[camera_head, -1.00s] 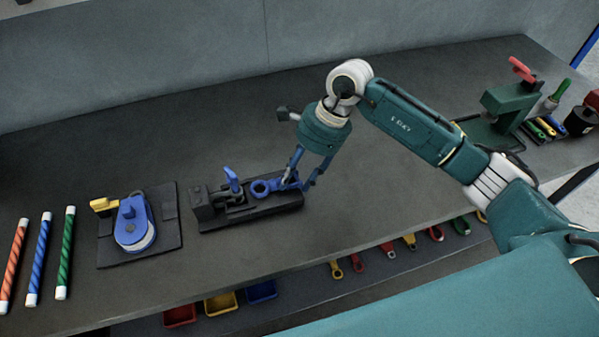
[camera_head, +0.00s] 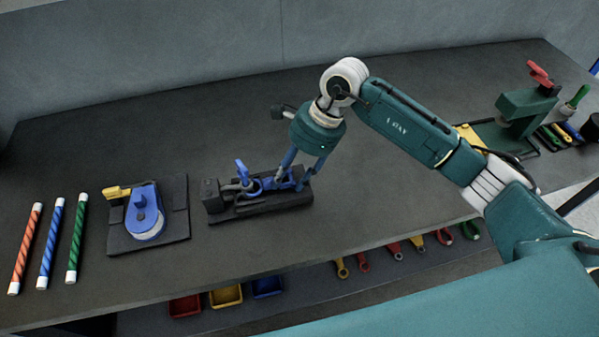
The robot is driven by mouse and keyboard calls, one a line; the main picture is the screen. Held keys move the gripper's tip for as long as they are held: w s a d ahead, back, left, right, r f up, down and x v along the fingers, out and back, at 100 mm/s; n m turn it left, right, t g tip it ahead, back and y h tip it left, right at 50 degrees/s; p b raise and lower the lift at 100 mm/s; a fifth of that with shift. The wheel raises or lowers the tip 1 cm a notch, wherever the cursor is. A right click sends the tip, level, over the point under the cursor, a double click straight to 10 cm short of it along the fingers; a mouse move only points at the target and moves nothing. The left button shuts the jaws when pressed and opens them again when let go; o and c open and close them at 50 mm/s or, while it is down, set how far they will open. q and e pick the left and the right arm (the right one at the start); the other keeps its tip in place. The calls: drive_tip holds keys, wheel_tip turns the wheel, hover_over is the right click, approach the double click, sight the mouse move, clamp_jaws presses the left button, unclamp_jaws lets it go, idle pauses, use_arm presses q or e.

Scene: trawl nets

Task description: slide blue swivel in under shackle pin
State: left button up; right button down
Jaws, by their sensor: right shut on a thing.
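The blue swivel (camera_head: 271,185) lies low over the dark fixture base, its ring end toward the left. My right gripper (camera_head: 296,182) is shut on its right part, coming down from above. The shackle (camera_head: 237,189) is grey and sits at the left part of the fixture (camera_head: 270,206), next to a dark block. A blue upright handle (camera_head: 242,171), seemingly of the shackle pin, stands over the shackle. The swivel's ring is close against the shackle; I cannot tell whether it is under the pin. My left gripper is not in view.
A blue pulley block (camera_head: 147,213) on a dark plate stands to the left, with orange, blue and green striped rods (camera_head: 50,243) beyond it. A green press (camera_head: 526,112) stands at the far right. Coloured bins (camera_head: 226,295) sit below the table's front edge. The table's middle is clear.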

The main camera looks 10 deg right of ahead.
drive_tip(key=shift+s+a+f, duration=0.3)
drive_tip(key=shift+a+f, duration=0.1)
drive_tip(key=shift+a, duration=0.5)
drive_tip(key=c, duration=1.2)
unclamp_jaws()
drive_tip(key=shift+o, duration=1.1)
drive_tip(key=shift+w, duration=0.2)
